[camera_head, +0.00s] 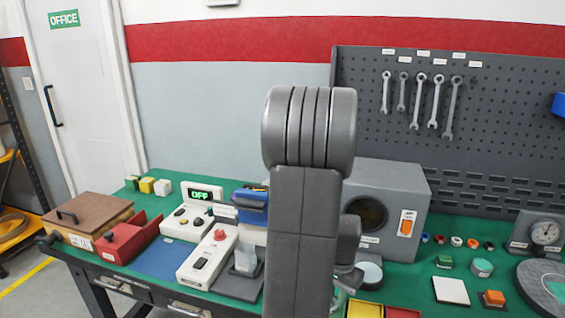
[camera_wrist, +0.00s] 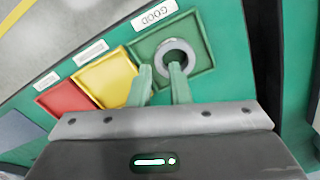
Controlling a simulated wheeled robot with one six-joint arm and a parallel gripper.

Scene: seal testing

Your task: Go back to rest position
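My gripper (camera_wrist: 161,72) shows in the wrist view with its two pale green fingers apart and nothing between them. A grey ring (camera_wrist: 167,46) lies in the green tray (camera_wrist: 205,63) labelled GOOD. The tip of the right finger overlaps the ring's near edge in the picture; I cannot tell whether they touch. In the head view my own arm stands upright in the middle and hides most of the gripper and the green tray.
A yellow tray (camera_wrist: 110,80) and a red tray (camera_wrist: 66,98) sit beside the green one. In the head view, a grey box with an orange switch (camera_head: 405,190) stands behind my arm. Control boxes (camera_head: 208,257) stand left; small coloured parts and a dial gauge (camera_head: 545,233) lie right.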

